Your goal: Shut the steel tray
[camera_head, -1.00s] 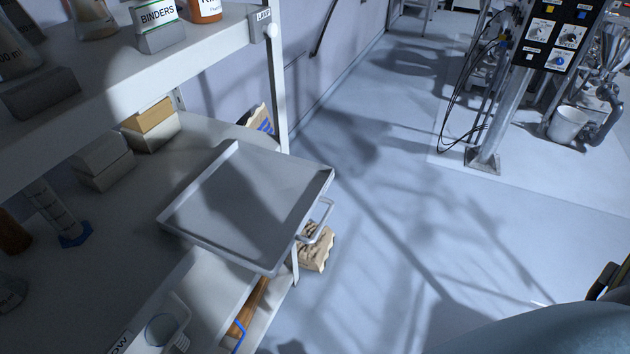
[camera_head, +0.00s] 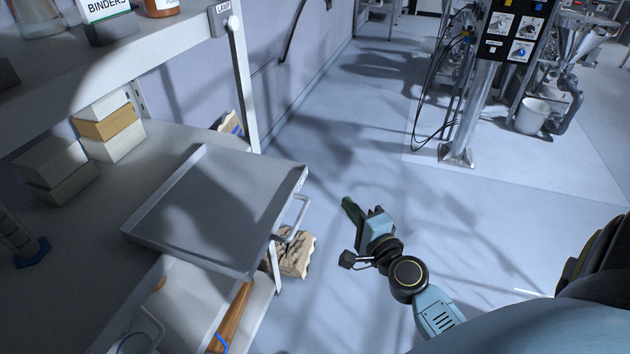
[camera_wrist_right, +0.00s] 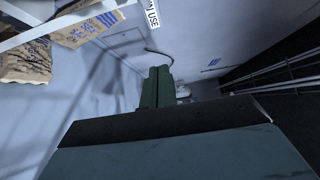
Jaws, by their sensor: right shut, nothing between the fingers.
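The steel tray (camera_head: 215,215) is a shallow grey tray with a raised rim on the shelf unit at left in the head view. It sticks out past the shelf's right edge. Its bar handle (camera_head: 297,218) is on the side facing the open floor. My right gripper (camera_head: 348,204) is to the right of the handle, apart from it, over the floor. Its green fingers are together and empty; they also show in the right wrist view (camera_wrist_right: 157,87). My left gripper is not in view.
The shelf post (camera_head: 246,85) stands behind the tray. White and tan boxes (camera_head: 108,125) sit on the shelf left of it. A paper sack (camera_head: 292,254) is below the handle. A control-panel post (camera_head: 470,110) stands far right. The floor between is clear.

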